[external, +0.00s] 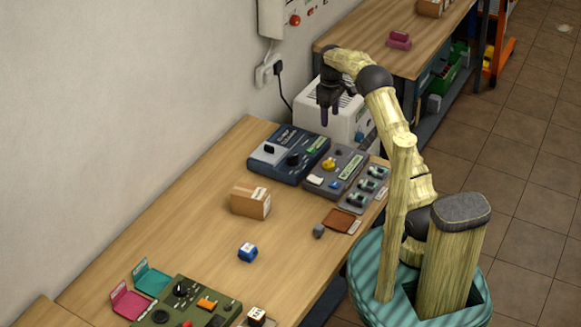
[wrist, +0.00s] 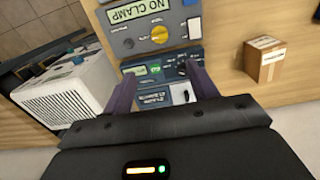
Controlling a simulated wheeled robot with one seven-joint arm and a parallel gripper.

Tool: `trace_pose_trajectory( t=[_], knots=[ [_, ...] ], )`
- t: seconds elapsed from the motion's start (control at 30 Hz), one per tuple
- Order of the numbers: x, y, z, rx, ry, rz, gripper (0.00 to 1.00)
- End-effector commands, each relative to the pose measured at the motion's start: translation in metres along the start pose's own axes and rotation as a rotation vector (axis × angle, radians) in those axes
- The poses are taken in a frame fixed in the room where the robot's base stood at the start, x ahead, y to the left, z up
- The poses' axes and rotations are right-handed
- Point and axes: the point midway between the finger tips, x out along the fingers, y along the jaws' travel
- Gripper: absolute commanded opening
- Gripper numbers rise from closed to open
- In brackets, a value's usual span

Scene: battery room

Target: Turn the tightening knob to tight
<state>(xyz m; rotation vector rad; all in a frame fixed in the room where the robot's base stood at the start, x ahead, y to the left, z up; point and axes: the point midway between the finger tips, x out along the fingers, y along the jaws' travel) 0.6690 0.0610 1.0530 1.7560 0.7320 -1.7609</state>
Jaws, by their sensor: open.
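A grey unit with a display reading NO CLAMP carries a yellow knob (wrist: 159,34), ahead of my fingertips in the wrist view; the yellow knob also shows in the external view (external: 329,163). A blue unit beside it has a black knob (external: 293,160), which shows near the right fingertip in the wrist view (wrist: 182,68). The small knob labels are too blurred to tell which is the tightening knob. My gripper (wrist: 160,70) is open and empty, its fingers apart. In the external view my gripper (external: 327,119) hangs above the back of these units, touching neither knob.
A white vented box (external: 345,118) stands behind the units. A grey panel with several green switches (external: 365,188) sits right of them. The middle of the wooden bench is mostly clear.

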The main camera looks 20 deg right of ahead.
Motion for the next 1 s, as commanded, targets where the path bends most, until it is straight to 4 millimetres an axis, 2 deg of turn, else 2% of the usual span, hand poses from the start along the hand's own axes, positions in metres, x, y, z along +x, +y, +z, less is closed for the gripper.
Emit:
trace_pose_trajectory(
  t=[0.3,0.47,1.0],
  knots=[
    [0.001,0.0,0.001,0.002,0.0,0.001,0.59],
    [0.011,0.0,0.001,0.002,0.0,0.0,0.59],
    [0.102,0.0,0.001,0.003,-0.001,-0.001,0.59]
  ],
)
